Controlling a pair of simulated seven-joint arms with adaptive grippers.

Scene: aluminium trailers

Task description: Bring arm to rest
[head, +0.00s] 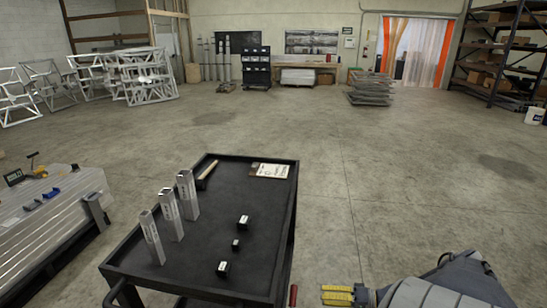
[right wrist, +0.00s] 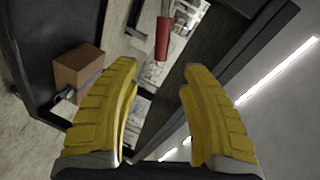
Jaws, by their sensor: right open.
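My right gripper (head: 338,294) is at the bottom of the head view, just right of the black cart (head: 262,240). Its two yellow fingers (right wrist: 160,85) are apart in the right wrist view, with nothing between them. The grey right arm (head: 440,285) comes in from the bottom right corner. A red handle (head: 293,295) is at the cart's right side near the gripper; a red handle also shows beyond the fingertips in the right wrist view (right wrist: 163,38). My left gripper and arm are out of view.
Three upright metal tubes (head: 169,214), three small black blocks (head: 236,244) and a paper sheet (head: 268,170) are on the cart. An aluminium bench (head: 45,225) is at left. A brown box (right wrist: 79,72) shows in the right wrist view. The floor right of the cart is clear.

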